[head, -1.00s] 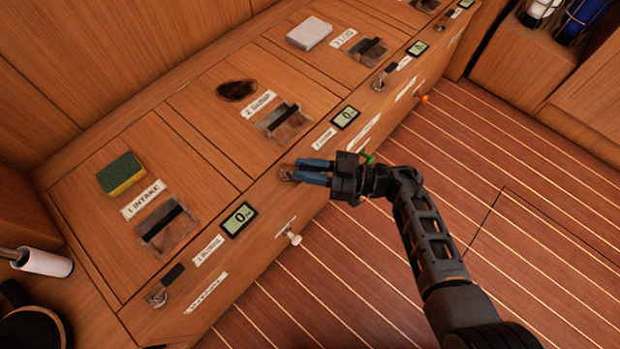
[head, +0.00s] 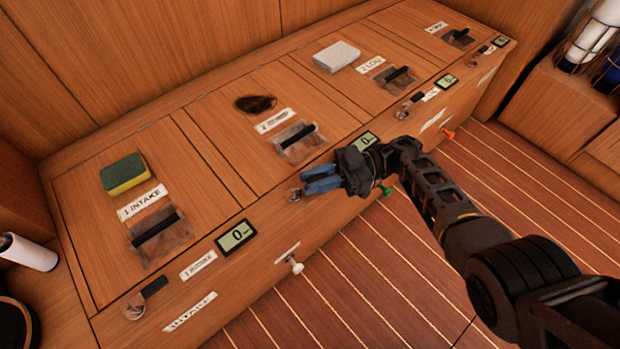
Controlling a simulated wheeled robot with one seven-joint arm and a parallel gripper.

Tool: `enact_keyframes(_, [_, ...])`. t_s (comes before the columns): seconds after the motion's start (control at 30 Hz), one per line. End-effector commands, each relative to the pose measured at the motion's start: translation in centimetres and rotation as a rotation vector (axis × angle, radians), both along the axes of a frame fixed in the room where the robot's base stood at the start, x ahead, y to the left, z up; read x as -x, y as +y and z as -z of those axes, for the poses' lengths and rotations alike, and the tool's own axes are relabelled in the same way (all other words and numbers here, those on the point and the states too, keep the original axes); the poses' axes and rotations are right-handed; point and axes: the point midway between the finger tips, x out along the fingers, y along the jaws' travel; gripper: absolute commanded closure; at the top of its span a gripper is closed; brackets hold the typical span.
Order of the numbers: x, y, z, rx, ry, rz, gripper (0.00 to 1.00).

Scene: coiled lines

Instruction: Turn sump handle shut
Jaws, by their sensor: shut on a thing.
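The sump handle shows only its metal pivot (head: 293,194), on the front ledge below the lid labelled for the sump. The rest of it is hidden by my gripper (head: 316,183). My gripper's blue fingers are shut on the handle, reaching in from the right and lying at a slant along the ledge. The sump display (head: 366,141) is partly covered by my gripper, and its small ledge label is hidden.
The intake handle (head: 154,287) and the log handle (head: 411,103) sit along the same ledge. A white knob (head: 297,267), a green knob (head: 384,190) and an orange knob (head: 448,134) stick out from the front face. A sponge (head: 125,174) and a white block (head: 337,57) lie on lids. The floor is clear.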

Motion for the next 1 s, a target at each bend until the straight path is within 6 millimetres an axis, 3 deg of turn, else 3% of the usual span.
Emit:
enact_keyframes(0.5, [0.14,-0.27,0.1,0.0,0.002,-0.014,1.0])
enact_keyframes(0.53, [0.14,-0.27,0.1,0.0,0.002,-0.014,0.76])
enact_keyframes(0.7, [0.13,-0.24,0.07,0.0,0.002,-0.014,0.6])
enact_keyframes(0.8, [0.11,-0.22,0.05,0.0,0.001,-0.014,0.53])
enact_keyframes(1.0, [0.08,-0.27,0.03,0.0,0.001,-0.014,0.53])
